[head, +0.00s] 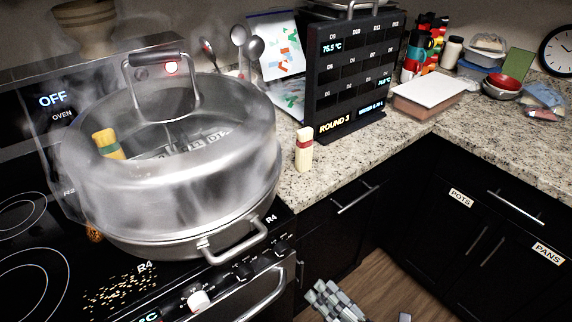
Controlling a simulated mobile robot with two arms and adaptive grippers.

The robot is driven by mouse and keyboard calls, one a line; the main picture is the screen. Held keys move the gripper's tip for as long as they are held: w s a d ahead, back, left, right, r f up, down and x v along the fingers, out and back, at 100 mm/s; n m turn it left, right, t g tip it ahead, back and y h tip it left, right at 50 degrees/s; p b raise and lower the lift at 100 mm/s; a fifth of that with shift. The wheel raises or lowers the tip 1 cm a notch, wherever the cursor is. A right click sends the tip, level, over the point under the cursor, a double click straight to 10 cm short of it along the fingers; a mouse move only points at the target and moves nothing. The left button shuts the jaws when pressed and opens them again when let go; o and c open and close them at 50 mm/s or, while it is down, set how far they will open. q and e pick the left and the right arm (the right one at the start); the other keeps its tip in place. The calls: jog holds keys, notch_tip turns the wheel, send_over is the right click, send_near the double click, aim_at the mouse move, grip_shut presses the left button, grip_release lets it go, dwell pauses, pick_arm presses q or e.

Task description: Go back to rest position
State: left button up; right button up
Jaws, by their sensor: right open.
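My right gripper (334,301) shows at the bottom edge, low over the wood floor and in front of the dark cabinets. It is open, and I see nothing in it. It is apart from the stove and the counter. My left gripper is not in view.
A large steaming stockpot (190,225) with a clear domed lid stands on the black stovetop at left, its handle towards the front. A black display rack (350,75) and a small banded cream block (304,148) stand on the granite counter. Floor space (385,270) is clear.

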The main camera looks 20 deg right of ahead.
jog(key=shift+f, duration=0.1)
jog(key=s+d+f+m+g+h, duration=0.15)
jog(key=f+m, duration=0.35)
jog(key=f, duration=0.5)
jog(key=s+d+f+m+g+h, duration=0.1)
jog(key=f+m+g+h, duration=0.15)
jog(key=f+m, duration=0.6)
jog(key=s+d+f+m+g+h, duration=0.1)
jog(key=s+f+m+g+h, duration=0.15)
jog(key=f, duration=0.95)
jog(key=s+d+f+m+g, duration=0.1)
jog(key=s+f+m+g, duration=0.8)
jog(key=s+f, duration=1)
jog(key=shift+s+d+m+g+h, duration=0.35)
jog(key=shift+s+d+m, duration=0.05)
jog(key=shift+s+m, duration=0.75)
